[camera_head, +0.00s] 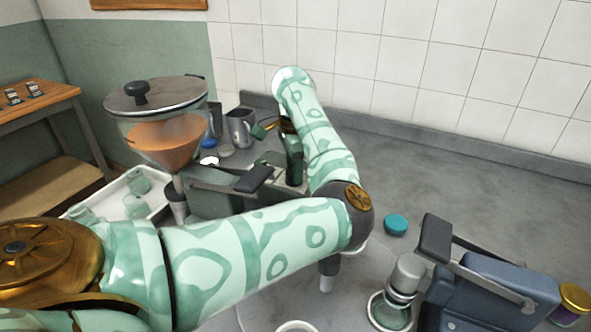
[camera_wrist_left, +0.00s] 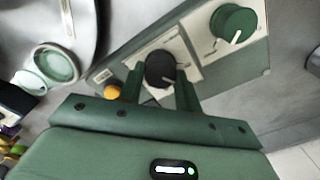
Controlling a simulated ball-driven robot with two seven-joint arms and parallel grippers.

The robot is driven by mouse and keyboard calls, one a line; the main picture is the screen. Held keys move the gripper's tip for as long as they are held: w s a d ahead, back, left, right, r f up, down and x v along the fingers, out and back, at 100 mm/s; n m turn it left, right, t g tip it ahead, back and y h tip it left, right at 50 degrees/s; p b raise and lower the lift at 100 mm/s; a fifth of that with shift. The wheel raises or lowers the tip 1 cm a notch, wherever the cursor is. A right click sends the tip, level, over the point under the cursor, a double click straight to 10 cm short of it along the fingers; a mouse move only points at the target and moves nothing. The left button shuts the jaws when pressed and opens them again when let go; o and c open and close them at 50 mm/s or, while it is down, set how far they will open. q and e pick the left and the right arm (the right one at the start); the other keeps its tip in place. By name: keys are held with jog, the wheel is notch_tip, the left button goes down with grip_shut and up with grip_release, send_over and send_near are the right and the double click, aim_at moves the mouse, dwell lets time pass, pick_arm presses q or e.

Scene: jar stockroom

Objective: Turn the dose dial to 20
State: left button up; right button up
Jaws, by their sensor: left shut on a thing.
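The green machine (camera_head: 208,200) stands left of centre in the head view under a clear hopper (camera_head: 160,138) of orange-brown powder. In the left wrist view its panel carries a black round knob (camera_wrist_left: 160,68) on a pale plate and a green knob (camera_wrist_left: 233,22) with a white pointer. I cannot read any numbers, nor tell which knob is the dose dial. My left gripper (camera_wrist_left: 160,88) has its two fingers on either side of the black knob and is shut on it. In the head view the arm largely hides the panel. My right gripper is not in view.
An orange button (camera_wrist_left: 112,91) sits beside the left finger. A white tray (camera_head: 158,207) with glass jars is at the left. A blue machine (camera_head: 490,290) with a lever stands at the right. A teal lid (camera_head: 396,224) lies on the counter; the back right is clear.

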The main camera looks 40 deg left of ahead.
pick_arm(q)
jog(key=n+b, duration=0.1)
jog(key=n, duration=0.2)
jog(key=shift+f, duration=0.1)
jog(key=shift+n+b, duration=0.6)
jog(key=shift+n, duration=0.4)
jog(key=o, duration=1)
jog(key=shift+r, duration=0.25)
notch_tip(320, 180, up, 16)
jog(key=p, duration=0.5)
